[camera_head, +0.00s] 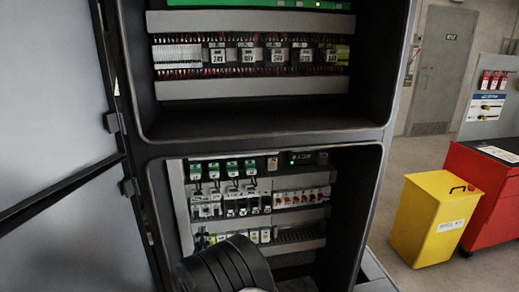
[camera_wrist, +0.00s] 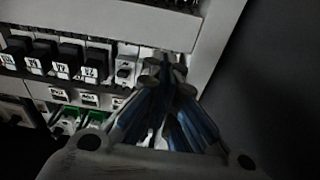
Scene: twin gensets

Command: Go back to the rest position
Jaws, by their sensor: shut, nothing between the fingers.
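My gripper (camera_wrist: 168,70) is shut and empty in the wrist view, its fingertips together in front of the right end of a row of cabinet modules. Whether the tips touch anything there I cannot tell. In the head view a dark rounded part of my own arm (camera_head: 228,266) shows at the bottom, in front of the lower cabinet compartment (camera_head: 345,215). It hides the compartment's lower left part, and the gripper itself is not seen there. Black modules with white labels (camera_wrist: 60,62) stand left of the fingers in the wrist view.
The upper compartment (camera_head: 250,122) holds labelled terminal rows. Open grey cabinet doors (camera_head: 55,85) stand at the left. A yellow bin (camera_head: 432,215) and a red cabinet (camera_head: 480,185) stand at the right, with clear floor (camera_head: 420,160) behind the bin. A grey door (camera_head: 440,70) is at the back.

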